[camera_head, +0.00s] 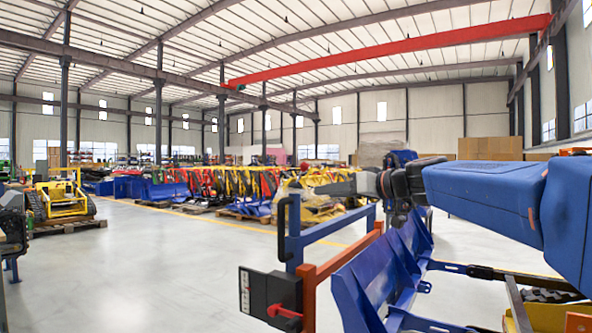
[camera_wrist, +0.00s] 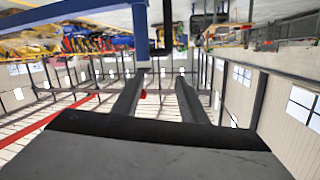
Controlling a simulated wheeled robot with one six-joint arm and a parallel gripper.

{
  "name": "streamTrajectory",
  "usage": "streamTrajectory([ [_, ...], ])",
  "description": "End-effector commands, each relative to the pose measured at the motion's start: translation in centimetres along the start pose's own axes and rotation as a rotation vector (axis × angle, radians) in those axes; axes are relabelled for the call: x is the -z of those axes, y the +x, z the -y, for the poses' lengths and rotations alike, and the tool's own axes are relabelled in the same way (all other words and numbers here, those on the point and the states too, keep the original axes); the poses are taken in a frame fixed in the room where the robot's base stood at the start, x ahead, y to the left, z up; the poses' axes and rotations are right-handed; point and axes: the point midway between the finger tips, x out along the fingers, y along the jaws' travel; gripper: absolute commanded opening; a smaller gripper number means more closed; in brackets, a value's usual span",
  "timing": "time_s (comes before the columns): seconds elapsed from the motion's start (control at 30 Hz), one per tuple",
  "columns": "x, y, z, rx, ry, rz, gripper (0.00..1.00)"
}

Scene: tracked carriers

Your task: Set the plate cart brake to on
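A cart with a blue upright frame (camera_head: 292,240) and an orange-red rail (camera_head: 309,295) stands at the front centre of the head view. A dark box (camera_head: 284,292) on its near end carries a red lever (camera_head: 286,312) and a plate with a white marked strip (camera_head: 244,291). The strip's markings are too small to read. My gripper (camera_head: 335,188) is in the air above and to the right of the box, apart from it. In the wrist view its two dark fingers (camera_wrist: 160,82) are spread with nothing held between them. The blue frame (camera_wrist: 141,30) also shows there, beyond the fingers.
A black handle (camera_head: 282,215) stands out from the blue frame's left side. A long blue part (camera_head: 400,262) lies below my arm. A yellow machine (camera_head: 62,198) sits on a pallet at far left. The grey floor (camera_head: 150,265) left of the cart is clear.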

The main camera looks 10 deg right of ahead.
Motion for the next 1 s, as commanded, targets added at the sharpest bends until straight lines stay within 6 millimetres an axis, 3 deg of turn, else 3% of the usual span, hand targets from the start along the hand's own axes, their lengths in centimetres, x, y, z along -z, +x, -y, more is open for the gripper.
streamTrajectory([
  [0.03,2.1,0.3,-1.2,-0.002,-0.016,-0.046,0.39],
  [0.1,4.4,0.6,-2.4,-0.004,-0.038,-0.101,0.39],
  [0.23,6.8,0.7,-3.5,-0.007,-0.062,-0.16,0.39],
  [0.47,7.5,2.2,-3.7,-0.007,-0.069,-0.172,0.39],
  [1.0,9.0,11.4,-3.6,-0.005,-0.067,-0.17,0.39],
])
